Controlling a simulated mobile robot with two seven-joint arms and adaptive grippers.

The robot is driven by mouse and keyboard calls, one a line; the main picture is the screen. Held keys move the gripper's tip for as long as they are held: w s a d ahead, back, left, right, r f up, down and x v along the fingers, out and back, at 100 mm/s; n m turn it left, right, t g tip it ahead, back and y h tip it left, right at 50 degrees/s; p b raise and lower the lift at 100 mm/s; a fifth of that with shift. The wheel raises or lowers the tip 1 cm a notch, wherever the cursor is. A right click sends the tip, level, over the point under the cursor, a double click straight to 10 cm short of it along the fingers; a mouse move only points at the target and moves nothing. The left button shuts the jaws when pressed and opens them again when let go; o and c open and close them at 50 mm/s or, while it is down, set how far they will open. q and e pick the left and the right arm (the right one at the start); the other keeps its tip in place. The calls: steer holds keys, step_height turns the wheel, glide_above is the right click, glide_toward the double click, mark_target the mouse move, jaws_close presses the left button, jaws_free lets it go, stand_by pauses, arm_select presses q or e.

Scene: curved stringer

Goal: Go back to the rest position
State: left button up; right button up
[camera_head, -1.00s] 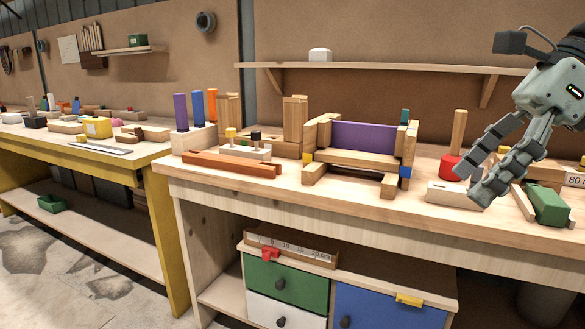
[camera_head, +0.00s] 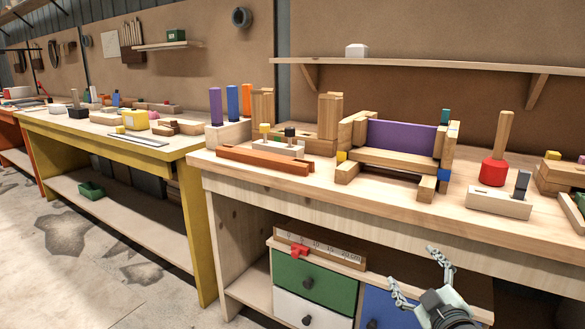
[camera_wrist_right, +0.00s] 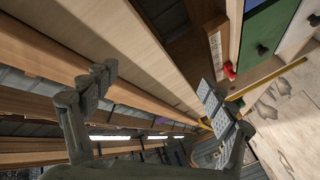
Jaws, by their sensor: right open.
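My right gripper (camera_head: 418,272) is low at the bottom right of the head view, in front of the drawer cabinet and below the bench top. Its fingers are spread apart with nothing between them. In the right wrist view the two fingers (camera_wrist_right: 152,95) also stand wide apart, with the bench edge and drawers behind them. The wooden assembly with a purple panel (camera_head: 400,137) stands upright on the bench (camera_head: 290,183), apart from the gripper. My left gripper shows in neither view.
A red-based mallet (camera_head: 493,172) and a wooden plane (camera_head: 498,203) stand on the bench at right. A long reddish bar (camera_head: 262,160) lies near the front edge. Below are a green drawer (camera_head: 312,283) and a red clip (camera_head: 299,251). Open floor (camera_head: 110,260) lies at left.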

steer(key=s+d+f+m+g+h, duration=0.1)
steer(key=s+f+m+g, duration=0.25)
steer(key=s+f, duration=0.55)
steer(key=s+d+f+m+g+h, duration=0.2)
steer(key=s+f+g, duration=0.3)
steer(key=f, duration=0.9)
steer(key=s+a+f+m+g, duration=0.1)
steer(key=s+f+g, duration=0.2)
steer(key=s, duration=0.6)
steer(key=s+a+f+m+g, duration=0.1)
steer(key=s+f+g, duration=0.2)
steer(key=s+f, duration=0.5)
steer(key=shift+s+a+y, duration=0.3)
steer(key=shift+s+y, duration=0.1)
steer(key=shift+s, duration=0.35)
steer(key=shift+c, duration=0.4)
